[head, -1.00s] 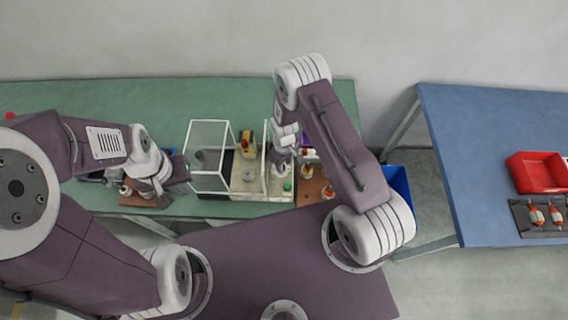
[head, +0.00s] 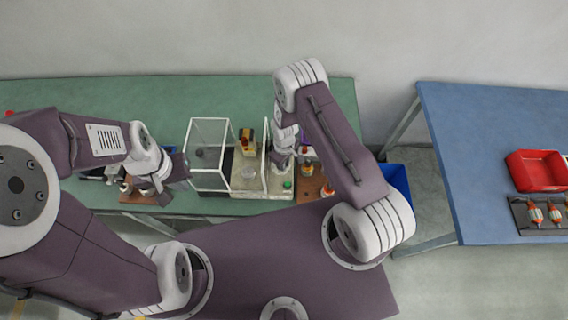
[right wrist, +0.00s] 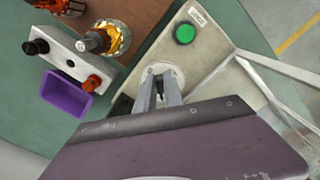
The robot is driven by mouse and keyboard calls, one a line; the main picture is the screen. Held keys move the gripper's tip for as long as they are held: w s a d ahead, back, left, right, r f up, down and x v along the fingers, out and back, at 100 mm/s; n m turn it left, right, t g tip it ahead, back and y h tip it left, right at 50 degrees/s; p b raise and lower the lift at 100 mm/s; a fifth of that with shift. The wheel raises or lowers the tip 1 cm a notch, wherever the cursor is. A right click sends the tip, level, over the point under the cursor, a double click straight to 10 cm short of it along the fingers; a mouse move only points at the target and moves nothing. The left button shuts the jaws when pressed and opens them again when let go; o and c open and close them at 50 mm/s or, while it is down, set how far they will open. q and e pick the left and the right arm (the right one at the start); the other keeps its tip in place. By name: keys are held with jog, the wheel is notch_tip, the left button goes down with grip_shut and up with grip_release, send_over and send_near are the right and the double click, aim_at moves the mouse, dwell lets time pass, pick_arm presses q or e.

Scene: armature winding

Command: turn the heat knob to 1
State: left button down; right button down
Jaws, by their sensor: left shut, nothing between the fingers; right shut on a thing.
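My right gripper (right wrist: 158,92) is shut on the heat knob, which sits on a pale round dial (right wrist: 163,72) on the beige machine panel (right wrist: 205,75). The fingers cover most of the knob, so its pointer and setting cannot be read. In the head view my right gripper (head: 281,166) reaches down to the machine's right part, and my arm hides the knob. My left gripper (head: 165,192) is shut and empty over the left part of the green table.
A green button (right wrist: 185,33) is close beside the dial. A purple bin (right wrist: 66,94), a grey block with terminals (right wrist: 75,57) and a glass-and-copper part (right wrist: 112,38) stand to the left. A clear-walled box (head: 208,155) stands left of the machine. A blue table (head: 490,130) is at right.

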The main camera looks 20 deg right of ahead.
jog(key=n, duration=0.1)
jog(key=n+b, duration=0.2)
jog(key=shift+w+d+f+n, duration=0.15)
jog(key=shift+w+d+n, duration=0.05)
jog(key=shift+w+n, duration=0.1)
jog(key=n+b, duration=0.2)
jog(key=n, duration=0.1)
jog(key=shift+w+d, duration=0.1)
jog(key=shift+w, duration=0.05)
jog(key=shift+w+n+b, duration=0.1)
jog(key=shift+n+b, duration=0.45)
jog(key=shift+n, duration=0.75)
jog(key=shift+r, duration=0.2)
jog(key=c, duration=1.5)
grip_release()
jog(key=shift+o, duration=0.2)
notch_tip(320, 180, up, 9)
jog(key=b, duration=0.2)
